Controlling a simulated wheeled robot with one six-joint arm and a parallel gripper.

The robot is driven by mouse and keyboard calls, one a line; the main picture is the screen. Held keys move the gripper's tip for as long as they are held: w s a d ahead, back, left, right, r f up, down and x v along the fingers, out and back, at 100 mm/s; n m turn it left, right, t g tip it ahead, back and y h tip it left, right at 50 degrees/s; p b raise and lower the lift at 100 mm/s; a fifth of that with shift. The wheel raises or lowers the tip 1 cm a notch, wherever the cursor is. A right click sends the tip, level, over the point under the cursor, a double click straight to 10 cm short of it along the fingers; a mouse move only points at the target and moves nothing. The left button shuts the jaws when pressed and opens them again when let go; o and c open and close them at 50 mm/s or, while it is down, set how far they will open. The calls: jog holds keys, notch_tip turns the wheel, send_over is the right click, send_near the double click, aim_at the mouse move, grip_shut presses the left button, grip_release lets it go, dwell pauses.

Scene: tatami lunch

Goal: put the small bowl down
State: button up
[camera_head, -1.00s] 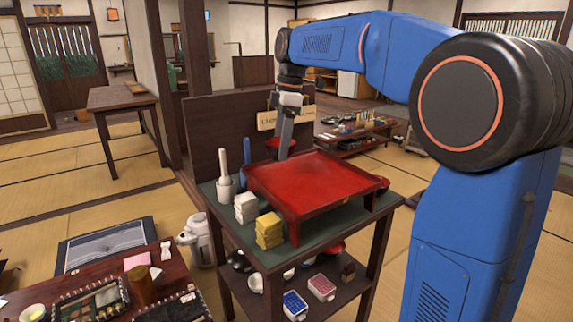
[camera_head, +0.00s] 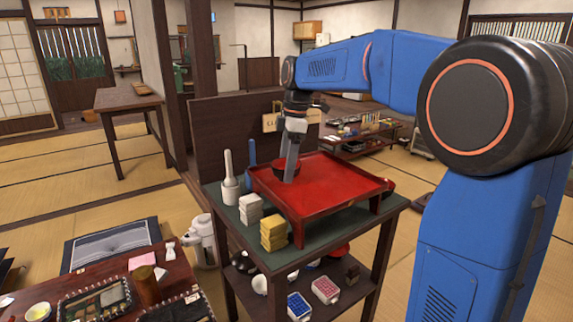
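The small bowl (camera_head: 280,168), dark inside with a red outside, is at the far left part of the red tray-table (camera_head: 335,197), beside my gripper (camera_head: 289,178). My gripper points down over the tray, with its fingers at the bowl's near right side. The fingers overlap the bowl in this view, so I cannot tell whether they grip its rim. I also cannot tell whether the bowl touches the tray surface.
The tray stands on a green-topped stand (camera_head: 222,208). White stacked blocks (camera_head: 250,209), yellow stacked blocks (camera_head: 273,231) and a white holder (camera_head: 230,190) stand left of the tray. The tray's middle and right are bare.

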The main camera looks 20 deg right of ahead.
jog(key=shift+o, duration=1.3)
notch_tip(320, 180, up, 12)
jog(key=d, duration=0.1)
jog(key=shift+s+d, duration=0.15)
jog(key=shift+d, duration=0.25)
jog(key=shift+r, duration=0.1)
